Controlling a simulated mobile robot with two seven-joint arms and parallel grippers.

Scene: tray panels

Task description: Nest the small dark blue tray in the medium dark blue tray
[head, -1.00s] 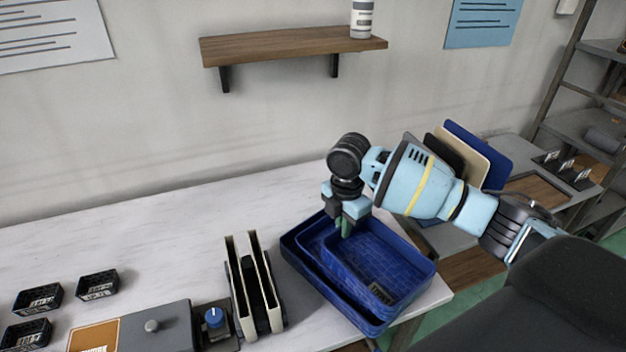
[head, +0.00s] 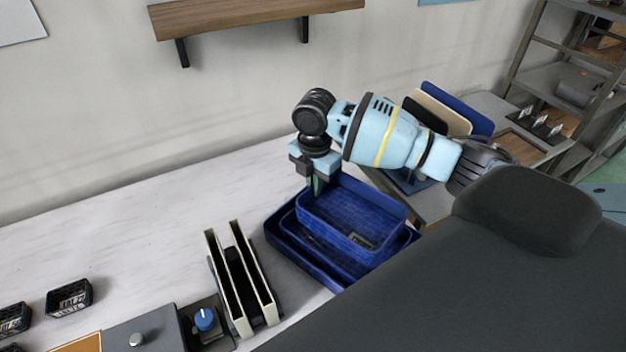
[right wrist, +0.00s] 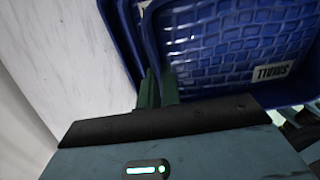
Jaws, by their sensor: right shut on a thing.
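The small dark blue tray (head: 357,212) is in the grip of my right gripper (head: 316,186), whose fingers pinch its rim at the back-left corner. In the right wrist view the fingers (right wrist: 158,88) close on the wall of the small tray (right wrist: 225,45), which has a label reading SMALL. Below it lies the medium dark blue tray (head: 291,222), inside a larger dark blue tray (head: 272,231). The small tray overlaps the medium one and sits toward its back right; its rim looks higher. Whether its base touches is hidden. My left gripper is out of view.
A cream-and-black slotted rack (head: 243,285) stands close to the left of the trays. A box with a blue knob (head: 205,320) and small black bins (head: 69,298) are farther left. Upright panels (head: 450,108) stand at the back right. The white tabletop behind the trays is clear.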

